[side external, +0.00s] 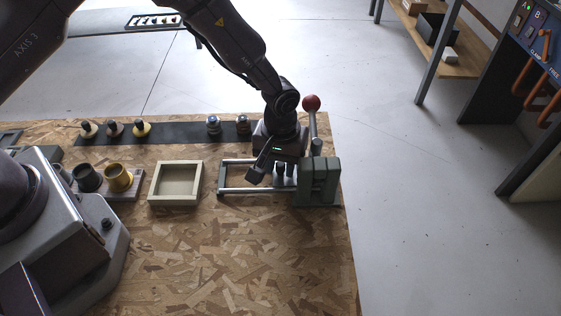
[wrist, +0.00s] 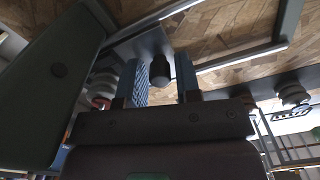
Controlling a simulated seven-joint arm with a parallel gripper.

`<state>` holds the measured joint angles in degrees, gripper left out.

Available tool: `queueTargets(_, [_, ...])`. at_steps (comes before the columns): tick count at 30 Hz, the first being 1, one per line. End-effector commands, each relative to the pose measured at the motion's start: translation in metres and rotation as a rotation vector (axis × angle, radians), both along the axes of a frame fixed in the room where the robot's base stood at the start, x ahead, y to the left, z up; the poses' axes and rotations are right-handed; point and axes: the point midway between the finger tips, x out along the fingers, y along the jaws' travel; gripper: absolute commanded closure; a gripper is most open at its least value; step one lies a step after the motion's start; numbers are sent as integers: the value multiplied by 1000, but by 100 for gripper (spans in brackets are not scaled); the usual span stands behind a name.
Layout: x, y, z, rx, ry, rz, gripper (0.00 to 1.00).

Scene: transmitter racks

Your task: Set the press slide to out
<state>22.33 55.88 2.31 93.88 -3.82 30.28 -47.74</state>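The press (side external: 318,182) is a grey-green block at the board's right edge, with a red-ball lever (side external: 312,104) standing up. Its slide rails (side external: 245,190) run left from the block to an end bar. My gripper (side external: 284,171) is low over the rails, close to the block's left face. In the wrist view, a short dark knob (wrist: 160,70) stands on a grey plate (wrist: 150,45) between the blue-padded fingers of my gripper (wrist: 161,80). The fingers are apart, with gaps visible beside the knob. My gripper hides much of the slide plate in the side view.
A cream tray (side external: 176,199) sits left of the rails. Cups (side external: 118,178) stand on a block farther left. A dark strip (side external: 180,133) behind carries several small knobbed pieces. The board's front middle is clear.

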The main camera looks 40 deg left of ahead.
Motion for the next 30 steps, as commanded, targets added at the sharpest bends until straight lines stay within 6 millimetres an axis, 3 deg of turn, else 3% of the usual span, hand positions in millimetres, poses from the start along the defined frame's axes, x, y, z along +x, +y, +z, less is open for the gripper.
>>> queueTargets(2, [0, 0, 0, 0, 0, 0, 69])
queueTargets(6, [0, 0, 0, 0, 0, 0, 99])
queueTargets(7, [0, 0, 0, 0, 0, 0, 100])
queueTargets(14, [-5, 5, 1, 1, 3, 1, 100])
queueTargets(24, [-51, 52, 1, 1, 3, 3, 100])
queueTargets(30, [-63, 64, 1, 1, 1, 2, 100])
